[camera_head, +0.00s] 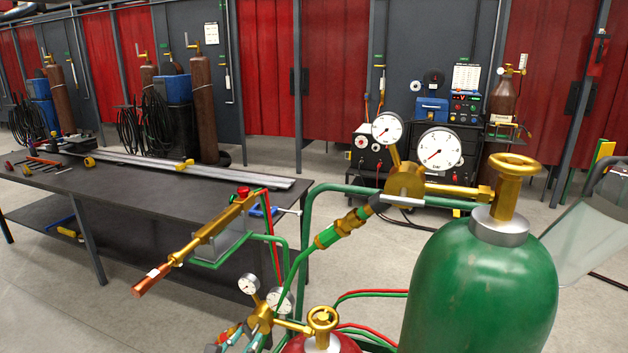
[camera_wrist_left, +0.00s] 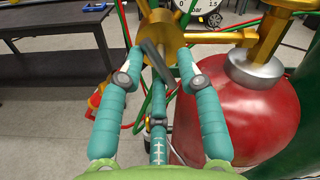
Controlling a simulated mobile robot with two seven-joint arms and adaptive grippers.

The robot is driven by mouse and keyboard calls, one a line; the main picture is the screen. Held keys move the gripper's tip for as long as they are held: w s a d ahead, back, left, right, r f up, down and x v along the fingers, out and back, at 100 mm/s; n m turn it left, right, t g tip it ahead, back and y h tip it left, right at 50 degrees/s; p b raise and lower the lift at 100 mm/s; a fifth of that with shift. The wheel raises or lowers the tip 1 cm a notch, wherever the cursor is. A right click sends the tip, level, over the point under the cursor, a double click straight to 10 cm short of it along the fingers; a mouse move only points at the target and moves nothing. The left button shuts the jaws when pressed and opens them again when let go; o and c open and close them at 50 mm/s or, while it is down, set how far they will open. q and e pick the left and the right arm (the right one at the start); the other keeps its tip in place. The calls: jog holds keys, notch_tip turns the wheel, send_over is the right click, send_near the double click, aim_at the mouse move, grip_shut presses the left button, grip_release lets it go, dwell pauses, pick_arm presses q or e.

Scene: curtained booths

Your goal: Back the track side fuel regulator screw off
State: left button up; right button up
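The fuel regulator (camera_head: 262,318) is a brass body with two white gauges, on the red fuel cylinder (camera_head: 330,345) at the bottom of the head view. In the left wrist view its brass body (camera_wrist_left: 158,27) is at the top centre, beside the red cylinder (camera_wrist_left: 255,110). Its screw (camera_wrist_left: 156,62) has a grey cross bar, tilted, facing the wrist camera. My left gripper (camera_head: 232,336) is partly cut off in the head view. In the wrist view its teal fingers (camera_wrist_left: 160,58) stand apart on both sides of the screw, with visible gaps. My right gripper is not in view.
The green cylinder (camera_head: 480,290) with its larger regulator (camera_head: 405,185) stands close on the right. A brass torch (camera_head: 200,240) and red and green hoses are near the fuel regulator. A dark table (camera_head: 120,205) carries a metal track (camera_head: 170,165). Open floor lies behind.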

pick_arm(q)
grip_shut()
jog(key=shift+d+n, duration=0.1)
jog(key=shift+n, duration=1)
jog(key=shift+n+p, duration=0.3)
jog(key=shift+n, duration=0.4)
jog(key=shift+d+n+p, duration=0.1)
jog(key=shift+n+p, duration=0.3)
jog(key=shift+n, duration=1.4)
